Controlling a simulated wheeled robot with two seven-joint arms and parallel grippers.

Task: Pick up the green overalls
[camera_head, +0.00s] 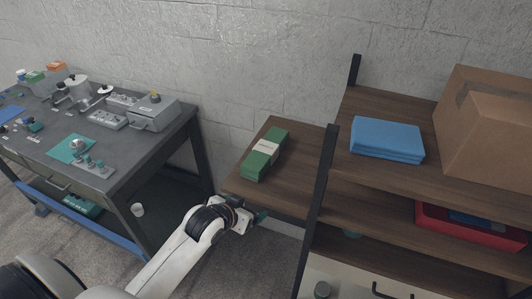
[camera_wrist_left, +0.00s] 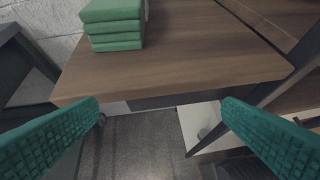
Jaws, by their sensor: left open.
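The green overalls (camera_head: 265,155) are a folded green stack with a pale band around the middle. They lie on a low wooden shelf (camera_head: 284,187) between the workbench and the rack. In the left wrist view the stack (camera_wrist_left: 117,27) is at the top left, on the shelf board (camera_wrist_left: 200,50). My left gripper (camera_head: 258,217) is at the front edge of this shelf, short of the stack. Its green textured fingers (camera_wrist_left: 160,115) are wide apart with nothing between them. My right gripper is not in view.
A grey workbench (camera_head: 125,150) with fixtures and small parts stands at the left. The rack at the right has a black post (camera_head: 318,205), folded blue cloth (camera_head: 387,139), a cardboard box (camera_head: 488,125) and a red tray (camera_head: 470,238). The shelf around the green stack is clear.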

